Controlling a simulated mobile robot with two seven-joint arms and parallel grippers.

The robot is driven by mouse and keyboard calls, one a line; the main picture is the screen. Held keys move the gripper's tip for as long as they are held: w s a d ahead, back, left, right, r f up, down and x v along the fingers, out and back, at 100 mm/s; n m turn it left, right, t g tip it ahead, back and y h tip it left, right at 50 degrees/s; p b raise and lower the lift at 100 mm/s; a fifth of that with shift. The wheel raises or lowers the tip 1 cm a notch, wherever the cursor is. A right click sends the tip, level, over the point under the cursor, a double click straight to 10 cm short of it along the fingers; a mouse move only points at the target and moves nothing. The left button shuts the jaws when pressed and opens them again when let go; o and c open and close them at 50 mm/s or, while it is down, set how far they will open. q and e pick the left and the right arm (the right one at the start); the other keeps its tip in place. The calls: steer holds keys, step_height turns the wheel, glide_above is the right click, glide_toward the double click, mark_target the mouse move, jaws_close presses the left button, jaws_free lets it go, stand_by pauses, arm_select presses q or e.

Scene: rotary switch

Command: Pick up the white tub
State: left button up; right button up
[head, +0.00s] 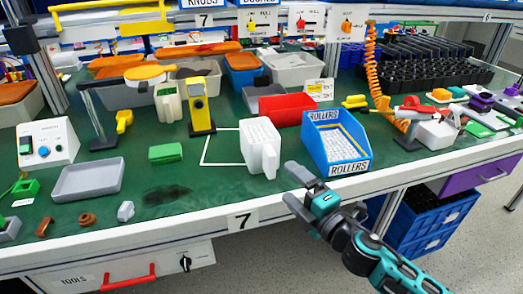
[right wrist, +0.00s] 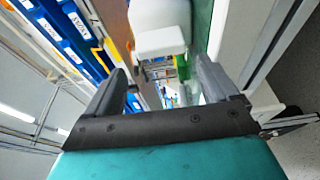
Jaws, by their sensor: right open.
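The white tub (head: 258,140) stands upright on the green bench top, on the right side of a white outlined square. A white block-like part juts from its front right side. My right gripper (head: 288,184) is open and empty, just in front of the tub to its lower right, with its fingers pointing at it and apart from it. In the right wrist view the white tub (right wrist: 159,14) and its jutting part lie ahead, beyond the gap between the open fingers (right wrist: 158,76). My left gripper is not in view.
A blue rollers bin (head: 341,168) stands close right of the tub, with a red bin (head: 286,107) behind it. A yellow upright device (head: 200,108) and green block (head: 165,152) are to the left.

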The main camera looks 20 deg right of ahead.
mark_target(274, 167)
steer(key=shift+x, duration=3.55)
steer(key=shift+f, duration=0.1)
steer(key=c, duration=0.6)
steer(key=shift+c, duration=0.5)
steer(key=shift+r, duration=0.2)
